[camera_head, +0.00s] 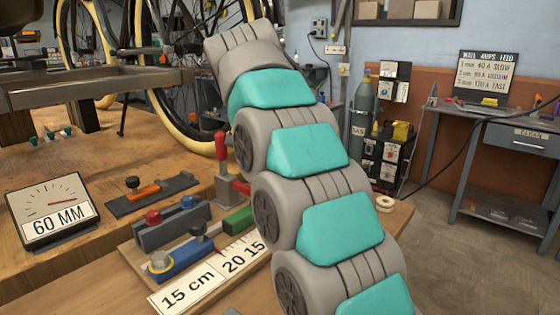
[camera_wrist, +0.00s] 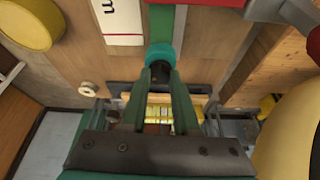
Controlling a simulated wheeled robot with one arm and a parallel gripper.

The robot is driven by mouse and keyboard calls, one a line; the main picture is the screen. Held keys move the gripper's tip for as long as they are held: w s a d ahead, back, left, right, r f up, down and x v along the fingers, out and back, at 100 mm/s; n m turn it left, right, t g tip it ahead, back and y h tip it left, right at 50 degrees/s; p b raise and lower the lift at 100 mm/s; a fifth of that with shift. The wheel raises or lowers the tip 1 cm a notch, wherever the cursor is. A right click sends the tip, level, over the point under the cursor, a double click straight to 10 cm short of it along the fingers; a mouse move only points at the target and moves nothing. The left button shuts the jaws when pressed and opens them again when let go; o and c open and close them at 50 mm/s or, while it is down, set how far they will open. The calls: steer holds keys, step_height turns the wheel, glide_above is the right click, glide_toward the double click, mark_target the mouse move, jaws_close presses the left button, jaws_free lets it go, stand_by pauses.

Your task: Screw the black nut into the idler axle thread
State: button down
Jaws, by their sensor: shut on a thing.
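In the wrist view my gripper (camera_wrist: 160,77) has its two long green fingers drawn together at the tips. A small dark piece (camera_wrist: 160,67) sits between the fingertips; it looks like the black nut, but its shape is hard to make out. A round teal part (camera_wrist: 159,53) lies just beyond the tips, touching or very close to the dark piece. I cannot make out the idler axle thread in either view. In the head view my arm covers the middle of the picture, and my gripper is hidden. A grey metal frame tube (camera_head: 90,85) shows at the left.
The wooden bench holds a 60 MM gauge (camera_head: 55,212), a ruler strip (camera_head: 187,292), a blue clamp (camera_head: 185,258) and a red-handled tool (camera_head: 222,150). A white ring (camera_head: 385,203) lies near the bench's right edge. Bicycle wheels stand behind. Floor is open at right.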

steer(key=shift+r, duration=0.1)
steer(key=shift+r+m+p, duration=0.15)
steer(key=shift+m+p, duration=0.15)
steer(key=shift+p, duration=0.3)
steer(key=shift+w+f+m+p, duration=0.1)
steer(key=shift+f+m+p, duration=0.15)
steer(key=shift+m+p, duration=0.3)
steer(key=c, duration=0.9)
jaws_free()
steer(key=shift+o, duration=0.2)
steer(key=shift+h, duration=0.3)
steer(key=shift+n+b, duration=0.3)
steer(key=shift+n, duration=0.55)
